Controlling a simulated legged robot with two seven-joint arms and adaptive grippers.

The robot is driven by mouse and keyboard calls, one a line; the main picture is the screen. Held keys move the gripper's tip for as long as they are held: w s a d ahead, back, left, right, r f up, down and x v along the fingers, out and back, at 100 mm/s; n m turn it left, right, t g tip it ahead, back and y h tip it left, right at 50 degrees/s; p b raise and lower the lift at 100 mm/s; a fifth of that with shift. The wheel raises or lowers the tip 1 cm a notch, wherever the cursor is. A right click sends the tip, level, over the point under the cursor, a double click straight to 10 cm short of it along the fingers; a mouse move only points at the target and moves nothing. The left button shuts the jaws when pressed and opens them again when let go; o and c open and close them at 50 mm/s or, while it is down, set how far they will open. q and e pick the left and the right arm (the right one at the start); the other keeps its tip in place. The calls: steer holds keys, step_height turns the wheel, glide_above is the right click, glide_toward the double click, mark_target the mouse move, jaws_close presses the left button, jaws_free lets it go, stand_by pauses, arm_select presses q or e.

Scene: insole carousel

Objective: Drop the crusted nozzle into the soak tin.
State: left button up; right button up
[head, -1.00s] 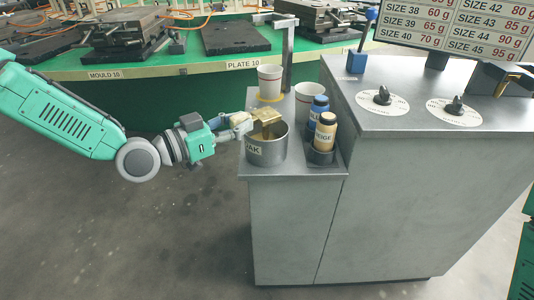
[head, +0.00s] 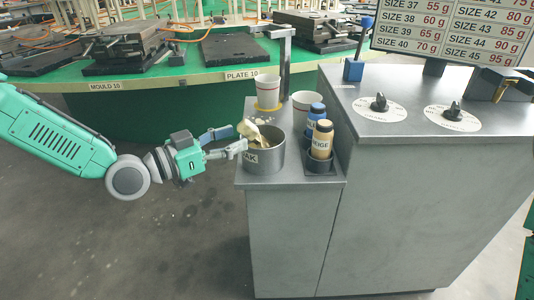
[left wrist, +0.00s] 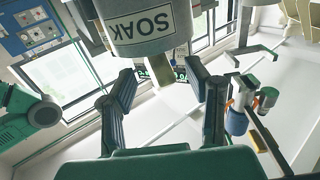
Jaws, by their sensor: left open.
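The soak tin (head: 264,160) is a round grey metal tin with a label, standing on the low shelf of the grey console. The crusted nozzle (head: 252,132) is a cream and tan piece. It leans in the tin's mouth at the left, its upper end sticking out above the rim; its lower part is hidden. My left gripper (head: 238,139) is open just left of the tin, fingers spread near the nozzle and not closed on it. In the left wrist view the tin (left wrist: 148,28) is beyond the open fingers. My right gripper is not in view.
A metal post (head: 285,65) rises at the back. The floor left of the console is clear.

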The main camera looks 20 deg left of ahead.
arm_select(q)
steer(key=shift+w+a+v, duration=0.25)
steer(key=shift+a+v, duration=0.05)
steer(key=shift+v, duration=5.35)
steer(key=s+d+f+n+g+y+p, duration=0.2)
steer(key=s+f+g+y+p, duration=0.15)
steer(key=f, duration=0.35)
steer(key=s+d+f+n+g+y+p, duration=0.1)
steer(key=s+f+n+g+y+p, duration=0.2)
steer(key=f, duration=0.4)
steer(key=s+a+f+n+g+y+p, duration=0.1)
steer(key=s+f+g+y, duration=0.1)
steer(key=s, duration=0.6)
steer(key=s+a+f+n+g+y+p, duration=0.1)
steer(key=s+a+f+g+y+p, duration=0.1)
steer(key=s+f, duration=0.4)
steer(key=s+g+y, duration=0.1)
steer(key=s+g, duration=0.1)
steer(key=shift+s+n+g, duration=0.3)
steer(key=shift+s+g, duration=0.05)
steer(key=shift+s, duration=0.05)
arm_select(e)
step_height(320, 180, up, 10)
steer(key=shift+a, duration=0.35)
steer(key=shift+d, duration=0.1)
